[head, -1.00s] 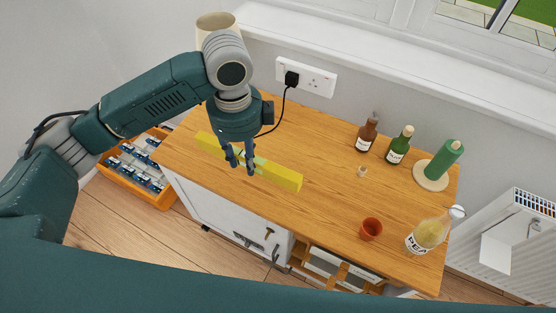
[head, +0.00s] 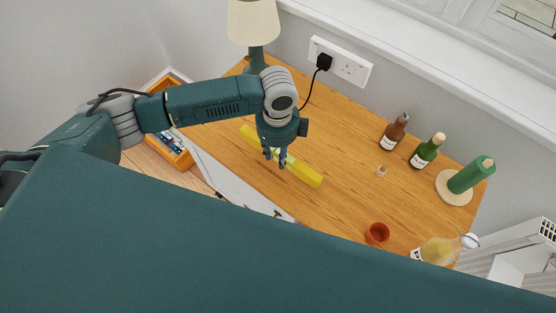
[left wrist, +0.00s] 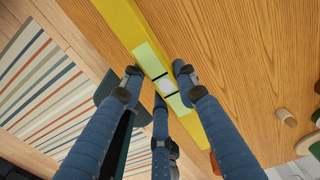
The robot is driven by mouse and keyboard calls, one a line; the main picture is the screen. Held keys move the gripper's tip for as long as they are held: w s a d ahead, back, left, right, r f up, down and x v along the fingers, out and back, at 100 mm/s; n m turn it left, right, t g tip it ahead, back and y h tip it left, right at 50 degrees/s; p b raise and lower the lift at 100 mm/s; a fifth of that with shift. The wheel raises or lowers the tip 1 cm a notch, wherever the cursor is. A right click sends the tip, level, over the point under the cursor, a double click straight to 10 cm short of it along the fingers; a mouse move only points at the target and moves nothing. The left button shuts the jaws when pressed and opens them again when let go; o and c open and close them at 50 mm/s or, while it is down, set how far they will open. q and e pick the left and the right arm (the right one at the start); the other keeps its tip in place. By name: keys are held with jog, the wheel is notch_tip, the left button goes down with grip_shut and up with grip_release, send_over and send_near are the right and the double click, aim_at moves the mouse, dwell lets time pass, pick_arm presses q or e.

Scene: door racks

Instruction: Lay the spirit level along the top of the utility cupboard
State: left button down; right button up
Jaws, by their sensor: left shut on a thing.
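The spirit level (head: 307,174) is a long yellow bar with a pale vial section in its middle. It lies lengthwise over the wooden top of the utility cupboard (head: 335,130), near the front edge; I cannot tell whether it touches the wood. My left gripper (head: 275,160) comes down from above and is shut on the level near its middle. In the left wrist view my left gripper's fingers (left wrist: 160,84) straddle the level (left wrist: 122,20) at its pale vial section, with the wood of the top (left wrist: 245,60) beyond. My right gripper is not in view.
A lamp (head: 253,22) stands at the back left. A plug's cable hangs behind.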

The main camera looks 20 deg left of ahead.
aim_at(278, 169)
pick_arm(q)
jog(key=shift+f, duration=2.55)
jog(key=shift+f, duration=0.2)
jog(key=c, duration=1.3)
grip_release()
jog(key=shift+r, duration=0.2)
notch_tip(278, 169, up, 12)
jog(key=shift+r+b, duration=0.1)
jog(key=shift+b, duration=0.55)
